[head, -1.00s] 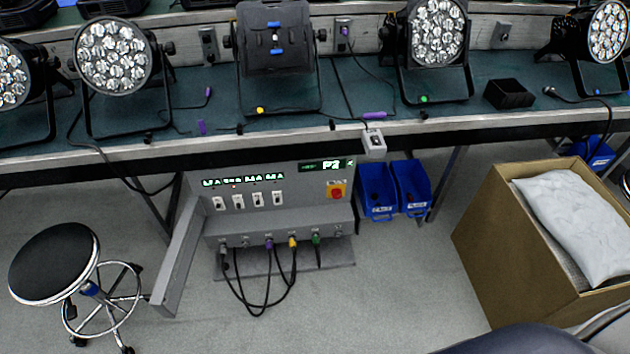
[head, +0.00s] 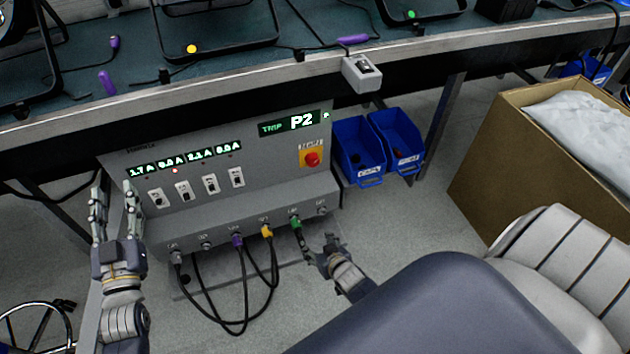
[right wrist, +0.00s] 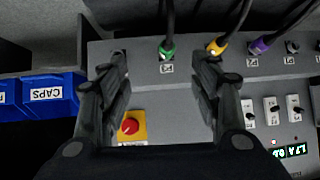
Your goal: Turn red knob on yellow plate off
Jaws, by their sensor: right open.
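The red knob (head: 311,159) is round and sits on a yellow plate (head: 311,148) at the right of the grey control panel's front. It also shows in the right wrist view (right wrist: 130,126), on its yellow plate (right wrist: 139,119), beside the left-hand finger. My right gripper (head: 318,245) is open and empty, below the knob in the head view and near the green plug. In the right wrist view its two fingers (right wrist: 160,65) are spread over the panel, apart from the knob. My left gripper (head: 115,200) looks open and empty, at the panel's left end.
The grey panel (head: 215,215) has several white switches, lit displays and plugged cables, including a green plug (head: 295,221). Blue bins (head: 370,180) hang right of the panel. The bench edge (head: 420,50) runs above. A cardboard box (head: 500,150) stands at the right.

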